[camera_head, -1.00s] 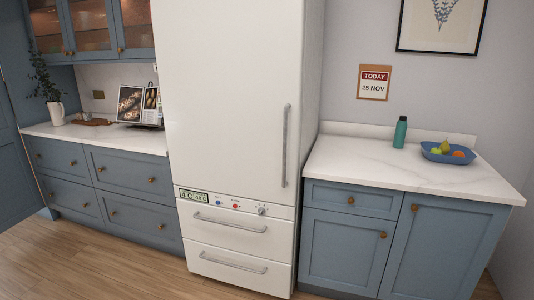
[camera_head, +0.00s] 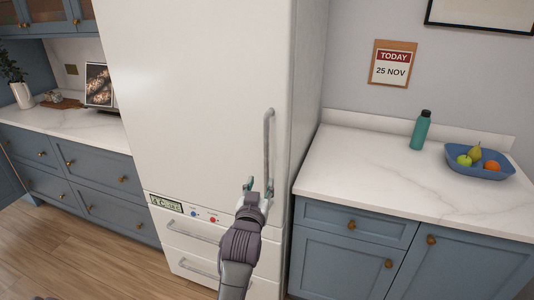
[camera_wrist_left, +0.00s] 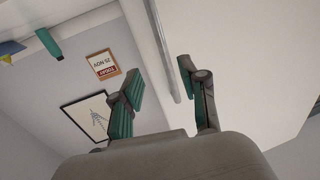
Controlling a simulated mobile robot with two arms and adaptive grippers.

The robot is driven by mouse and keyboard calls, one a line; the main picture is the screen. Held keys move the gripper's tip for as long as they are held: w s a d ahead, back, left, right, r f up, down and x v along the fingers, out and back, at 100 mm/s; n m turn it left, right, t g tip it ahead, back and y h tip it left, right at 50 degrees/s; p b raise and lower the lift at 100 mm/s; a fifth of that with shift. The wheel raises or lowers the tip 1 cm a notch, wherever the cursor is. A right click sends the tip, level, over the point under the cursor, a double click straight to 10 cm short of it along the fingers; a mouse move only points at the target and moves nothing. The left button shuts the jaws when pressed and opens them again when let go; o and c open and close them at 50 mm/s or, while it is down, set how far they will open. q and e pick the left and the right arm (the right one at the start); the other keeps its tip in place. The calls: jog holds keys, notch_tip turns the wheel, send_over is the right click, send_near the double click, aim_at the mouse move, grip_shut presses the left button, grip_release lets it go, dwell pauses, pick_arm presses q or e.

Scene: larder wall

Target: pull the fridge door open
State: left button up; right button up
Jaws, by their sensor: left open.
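The tall white fridge door (camera_head: 190,90) looks shut. Its long grey vertical handle (camera_head: 267,140) is near the door's right edge. My left gripper (camera_head: 259,185) is open at the lower end of the handle, with its green-padded fingers spread. In the left wrist view, the handle (camera_wrist_left: 163,45) runs lengthwise between the two open fingertips (camera_wrist_left: 161,77). I cannot tell how deep it sits between them, and I see no clear contact. The right gripper is not in view.
Fridge drawers with handles (camera_head: 195,232) and a control strip (camera_head: 180,207) lie below the door. On the right, a white counter (camera_head: 355,165) holds a green bottle (camera_head: 421,130) and a blue fruit bowl (camera_head: 463,157). Blue cabinets stand on both sides. Wooden floor (camera_head: 85,260) is clear at left.

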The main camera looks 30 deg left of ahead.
aim_at(266, 159)
pick_arm(q)
jog(key=x, duration=0.4)
jog(key=p+x, duration=0.1)
jog(key=x, duration=0.3)
jog(key=r+p+x, duration=0.1)
jog(key=x, duration=0.3)
jog(key=shift+a, duration=0.25)
jog(key=shift+w+a, duration=0.25)
jog(key=shift+w, duration=0.35)
grip_shut()
